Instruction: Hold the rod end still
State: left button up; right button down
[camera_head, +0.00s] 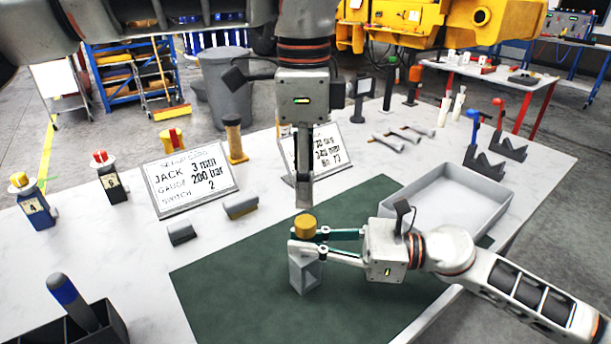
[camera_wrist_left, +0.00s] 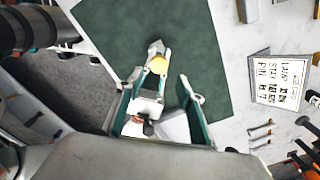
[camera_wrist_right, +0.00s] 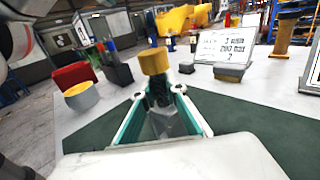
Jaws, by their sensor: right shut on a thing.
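The piece that looks like the rod end has a yellow round top (camera_head: 305,227) above a grey angular body (camera_head: 304,274) and stands upright on the green mat. My right gripper (camera_head: 297,241) comes in from the right and is shut around it just below the yellow top. The yellow top (camera_wrist_right: 153,62) also shows between its fingers in the right wrist view. My left gripper (camera_head: 303,198) points down just above the yellow top, seen edge-on.
The green mat (camera_head: 220,285) lies under both grippers. A grey tray (camera_head: 460,190) stands right, behind my right arm. A second sign (camera_head: 325,150) stands behind my left gripper.

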aim_at(305, 221)
pick_arm(q)
jog(key=n, duration=0.3)
dwell(0.4)
jog(key=shift+f, duration=3.95)
jog(key=shift+c, duration=0.5)
